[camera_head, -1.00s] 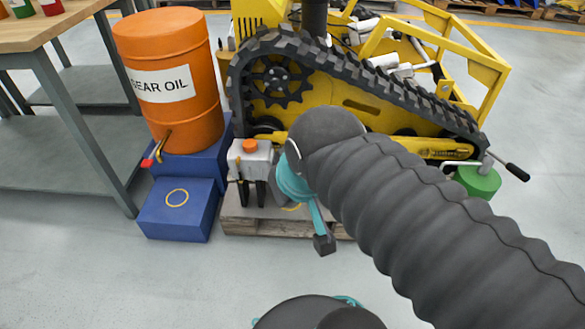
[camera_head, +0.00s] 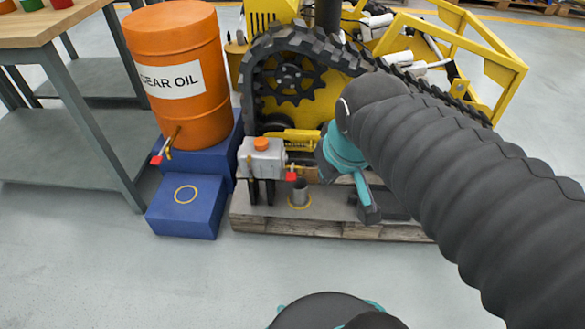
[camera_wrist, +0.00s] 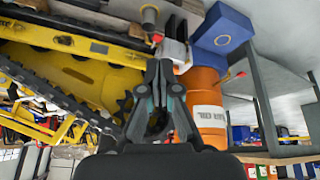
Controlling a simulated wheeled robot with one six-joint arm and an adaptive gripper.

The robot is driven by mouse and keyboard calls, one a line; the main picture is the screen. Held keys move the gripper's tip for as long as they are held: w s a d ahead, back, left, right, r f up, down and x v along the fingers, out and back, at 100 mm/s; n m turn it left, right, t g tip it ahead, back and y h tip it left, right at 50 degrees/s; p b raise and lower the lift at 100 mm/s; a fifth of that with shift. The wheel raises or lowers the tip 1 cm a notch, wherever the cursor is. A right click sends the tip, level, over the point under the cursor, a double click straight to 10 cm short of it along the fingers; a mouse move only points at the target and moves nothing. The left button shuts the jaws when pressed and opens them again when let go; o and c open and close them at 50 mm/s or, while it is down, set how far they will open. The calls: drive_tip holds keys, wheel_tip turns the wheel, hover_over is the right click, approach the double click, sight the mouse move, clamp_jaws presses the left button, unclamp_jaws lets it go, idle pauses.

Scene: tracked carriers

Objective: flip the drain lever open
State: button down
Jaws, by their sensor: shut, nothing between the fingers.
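A small grey tank (camera_head: 262,158) with an orange cap stands on dark legs on a pallet. My gripper (camera_wrist: 164,66) is shut and empty and points toward the lever; contact cannot be told.
An orange gear oil drum (camera_head: 178,85) with its own red-handled tap (camera_head: 157,158) stands on blue blocks (camera_head: 186,215) at left. The yellow tracked machine (camera_head: 290,85) is close behind the tank. A workbench (camera_head: 70,22) is far left. Floor in front is clear.

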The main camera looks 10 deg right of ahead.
drive_tip(key=w+n+g+p, duration=0.1)
drive_tip(key=w+n, duration=0.2)
drive_tip(key=w, duration=0.5)
drive_tip(key=n+g+p, duration=0.4)
drive_tip(key=n, duration=0.6)
hover_over(292, 175)
wheel_tip(292, 175, down, 14)
drive_tip(key=shift+s, duration=0.1)
drive_tip(key=shift+f, duration=0.15)
wheel_tip(292, 175, down, 14)
drive_tip(key=shift+r, duration=0.15)
